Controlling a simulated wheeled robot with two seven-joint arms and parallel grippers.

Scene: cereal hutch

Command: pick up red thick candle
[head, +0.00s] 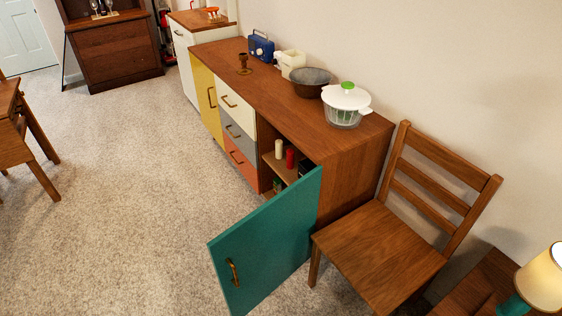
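The red thick candle (290,157) stands upright inside the open right compartment of the wooden sideboard (335,168). It is on an inner shelf, just right of a cream candle (279,149). A dark object is partly visible to its right, half hidden by the cabinet side. The teal door (268,245) of this compartment is swung open toward the floor area. Neither of my grippers shows in the head view.
A wooden chair (382,245) stands right of the sideboard, close to the open door. The sideboard top holds a white-lidded salad spinner (345,104), a brown bowl (310,82) and a blue radio (261,47). The carpet (150,190) in front is clear.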

